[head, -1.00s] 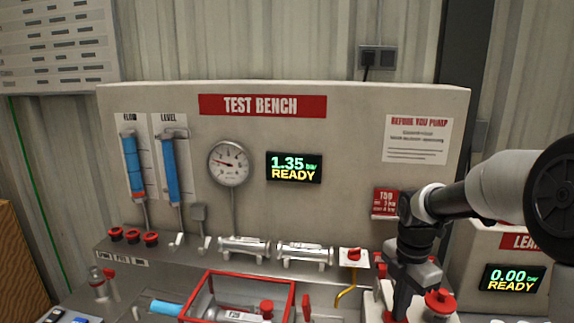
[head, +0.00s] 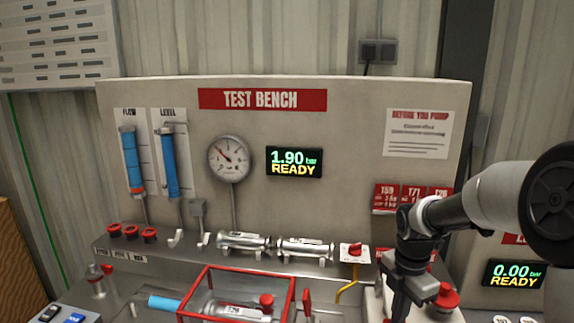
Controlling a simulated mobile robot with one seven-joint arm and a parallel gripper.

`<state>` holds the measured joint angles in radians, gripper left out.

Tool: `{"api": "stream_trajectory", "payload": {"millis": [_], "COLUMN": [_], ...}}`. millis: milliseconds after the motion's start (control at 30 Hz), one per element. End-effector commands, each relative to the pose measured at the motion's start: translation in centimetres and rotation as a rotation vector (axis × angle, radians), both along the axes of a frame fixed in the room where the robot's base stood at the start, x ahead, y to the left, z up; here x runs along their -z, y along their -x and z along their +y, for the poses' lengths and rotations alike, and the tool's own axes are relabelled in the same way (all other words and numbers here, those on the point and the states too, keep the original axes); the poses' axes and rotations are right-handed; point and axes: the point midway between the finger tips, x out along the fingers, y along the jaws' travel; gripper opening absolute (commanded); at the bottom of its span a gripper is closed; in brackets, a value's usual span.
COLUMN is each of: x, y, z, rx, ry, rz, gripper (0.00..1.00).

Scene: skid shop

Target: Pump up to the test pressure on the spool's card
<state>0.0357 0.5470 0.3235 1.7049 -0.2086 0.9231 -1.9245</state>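The bench display (head: 294,162) reads 1.90 bar and READY. The round dial gauge (head: 229,159) has its needle pointing up and left. A spool (head: 212,309) with a small white label, too blurred to read surely, lies inside the red frame (head: 236,273) at the front. My gripper (head: 404,312) points down at the lower right, left of a red knob (head: 447,297). Its fingertips run to the picture's bottom edge, so its grip is unclear. The pump handle cannot be made out.
A second display (head: 514,274) at right reads 0.00 bar. Blue-bodied tubes (head: 133,160) hang at left.

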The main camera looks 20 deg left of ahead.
Motion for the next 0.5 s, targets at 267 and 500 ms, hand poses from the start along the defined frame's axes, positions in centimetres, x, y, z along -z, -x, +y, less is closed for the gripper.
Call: {"api": "stream_trajectory", "payload": {"millis": [267, 500], "x": [1.1, 0.3], "y": [0.0, 0.0], "z": [-0.1, -0.1], "rx": [0.001, 0.001], "ry": [0.001, 0.001], "rz": [0.000, 0.000], "gripper": [0.00, 0.00]}}
